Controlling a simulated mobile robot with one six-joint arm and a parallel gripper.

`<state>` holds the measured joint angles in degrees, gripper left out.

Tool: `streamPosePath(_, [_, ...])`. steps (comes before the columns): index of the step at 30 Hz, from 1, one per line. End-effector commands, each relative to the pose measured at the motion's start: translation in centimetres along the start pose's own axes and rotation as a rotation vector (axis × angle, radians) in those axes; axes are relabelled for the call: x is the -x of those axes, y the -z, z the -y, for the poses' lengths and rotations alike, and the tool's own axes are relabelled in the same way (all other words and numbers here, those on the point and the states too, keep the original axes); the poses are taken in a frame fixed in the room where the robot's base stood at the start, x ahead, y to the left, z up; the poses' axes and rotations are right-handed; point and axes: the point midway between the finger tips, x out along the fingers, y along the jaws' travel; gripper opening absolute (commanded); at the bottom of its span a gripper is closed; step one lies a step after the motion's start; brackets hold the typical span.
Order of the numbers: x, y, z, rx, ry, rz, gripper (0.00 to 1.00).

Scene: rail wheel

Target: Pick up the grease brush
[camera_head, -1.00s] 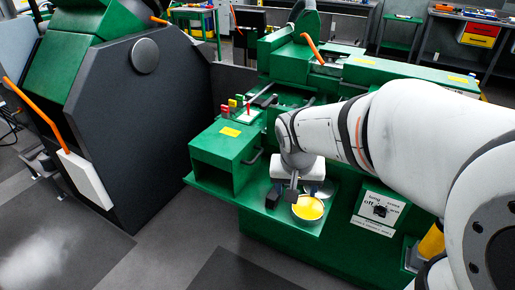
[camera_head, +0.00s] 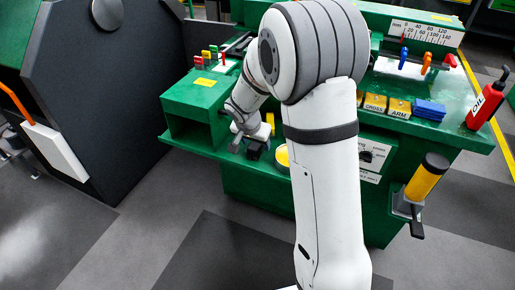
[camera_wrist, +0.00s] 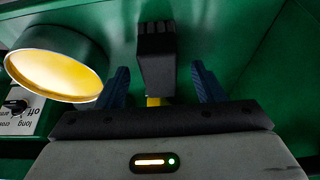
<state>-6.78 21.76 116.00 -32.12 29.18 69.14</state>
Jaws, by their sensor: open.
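A dark block with a ridged end (camera_wrist: 157,60) shows in the wrist view, with a small yellow part at its near end. It looks like the grease brush, but I cannot be sure. My gripper (camera_wrist: 161,88) is open, with one blue finger on each side of the block. Gaps show between the block and both fingers. In the head view, my gripper (camera_head: 243,144) is low over the green shelf, beside a small black block (camera_head: 256,149). The round tin with yellow contents (camera_wrist: 58,75) is left of the fingers in the wrist view. My arm partly hides the tin (camera_head: 281,157) in the head view.
The green machine's open box (camera_head: 195,105) stands left of my gripper. Grey floor is free in front.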

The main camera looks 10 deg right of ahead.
Motion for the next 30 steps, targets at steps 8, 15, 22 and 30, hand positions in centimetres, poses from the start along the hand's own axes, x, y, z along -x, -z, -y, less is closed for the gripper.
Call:
streamPosePath(8, [-2.2, 0.0, 0.0, 0.000, 0.001, -0.001, 0.62])
streamPosePath(15, [-2.2, 0.0, 0.0, 0.000, 0.000, 0.000, 0.55])
streamPosePath(22, [-2.2, 0.1, -0.1, -0.001, 0.000, 0.000, 0.36])
streamPosePath(30, [-2.2, 0.1, -0.1, -0.001, 0.000, 0.000, 0.14])
